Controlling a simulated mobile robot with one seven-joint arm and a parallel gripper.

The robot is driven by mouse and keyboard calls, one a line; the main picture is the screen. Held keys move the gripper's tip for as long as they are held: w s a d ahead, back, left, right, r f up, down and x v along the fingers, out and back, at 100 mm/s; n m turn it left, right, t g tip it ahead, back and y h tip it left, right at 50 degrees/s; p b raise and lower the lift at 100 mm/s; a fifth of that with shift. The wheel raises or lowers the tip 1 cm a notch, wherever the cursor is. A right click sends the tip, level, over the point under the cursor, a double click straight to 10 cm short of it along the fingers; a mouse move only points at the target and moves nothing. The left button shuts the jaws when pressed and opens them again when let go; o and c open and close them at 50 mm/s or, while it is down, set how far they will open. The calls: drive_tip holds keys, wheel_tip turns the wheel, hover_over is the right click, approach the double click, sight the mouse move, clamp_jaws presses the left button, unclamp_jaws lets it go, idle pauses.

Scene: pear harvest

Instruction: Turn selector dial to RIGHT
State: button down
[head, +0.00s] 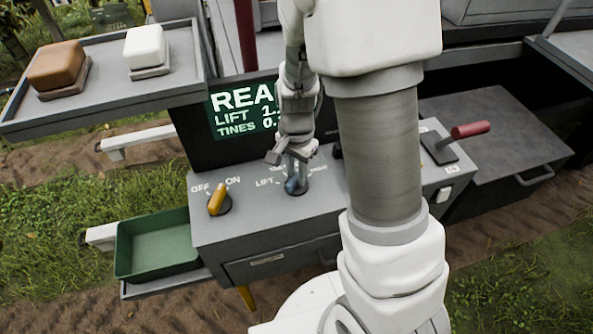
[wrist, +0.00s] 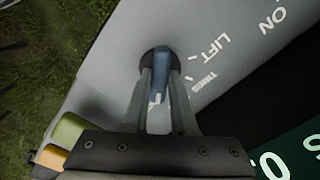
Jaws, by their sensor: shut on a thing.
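The selector dial (head: 291,186) is a blue knob on the grey control panel (head: 330,222) in the head view. Labels ring it: LIFT at its left, and others partly hidden behind my gripper (head: 297,165). My gripper reaches down onto the knob from above and is shut on it. In the wrist view the blue dial (wrist: 161,82) stands between the two fingers of my gripper (wrist: 162,98). The LIFT and TINES labels lie to the right of it there. The exact direction the pointer faces is hard to read.
A yellow OFF/ON knob (head: 217,202) is left of the dial. A red-handled lever (head: 468,130) is at the right. A dark screen (head: 240,110) stands behind the panel. A green bin (head: 160,244) is at the left; a tray (head: 105,97) with two blocks is above.

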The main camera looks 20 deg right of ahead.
drive_tip(key=shift+m, duration=0.6)
drive_tip(key=c, duration=0.7)
unclamp_jaws()
wheel_tip(320, 180, up, 18)
drive_tip(key=shift+f+p, duration=0.25)
drive_tip(key=shift+p, duration=0.2)
